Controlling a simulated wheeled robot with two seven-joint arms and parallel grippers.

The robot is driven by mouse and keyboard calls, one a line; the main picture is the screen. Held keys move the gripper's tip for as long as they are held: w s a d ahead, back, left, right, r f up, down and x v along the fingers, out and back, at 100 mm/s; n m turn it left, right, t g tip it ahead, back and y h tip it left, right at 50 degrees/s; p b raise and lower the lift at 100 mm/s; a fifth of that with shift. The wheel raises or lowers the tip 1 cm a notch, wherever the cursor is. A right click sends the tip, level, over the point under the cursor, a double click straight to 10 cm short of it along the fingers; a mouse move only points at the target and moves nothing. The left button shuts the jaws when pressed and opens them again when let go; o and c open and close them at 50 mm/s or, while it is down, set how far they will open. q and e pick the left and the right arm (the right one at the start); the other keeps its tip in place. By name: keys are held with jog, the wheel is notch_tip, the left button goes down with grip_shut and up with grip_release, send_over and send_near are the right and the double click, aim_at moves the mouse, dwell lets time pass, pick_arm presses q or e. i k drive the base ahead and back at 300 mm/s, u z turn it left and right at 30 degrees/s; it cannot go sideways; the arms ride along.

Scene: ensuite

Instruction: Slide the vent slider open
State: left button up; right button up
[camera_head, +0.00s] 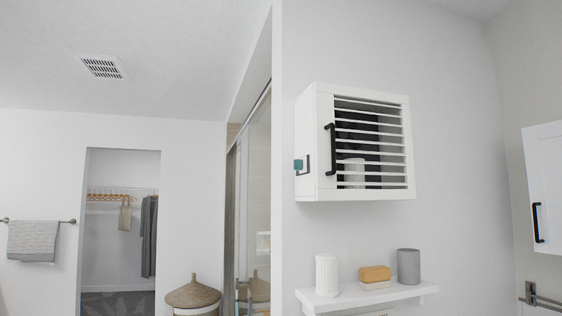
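A white wall cabinet (320,103) with a slatted front and a black vertical handle (330,150) hangs on the wall right of centre. On its left side face is a small teal block (298,164) with a dark, bracket-shaped frame (306,164) beside it. This looks like the vent slider, but it is too small to tell whether it is open or shut. A pale cylindrical item (354,172) shows behind the slats. Neither of my grippers is in view.
Below the cabinet, a white shelf (415,290) holds a white ribbed jar (327,274), a tan-and-white stack (375,276) and a grey cup (408,266). Another white cabinet (545,180) is at the right edge. A lidded basket (193,294) and glass shower door (256,190) stand left.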

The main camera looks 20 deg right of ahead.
aim_at(300, 164)
jog(key=u, duration=1.45)
jog(key=i, duration=1.2)
jog(key=z, duration=3.1)
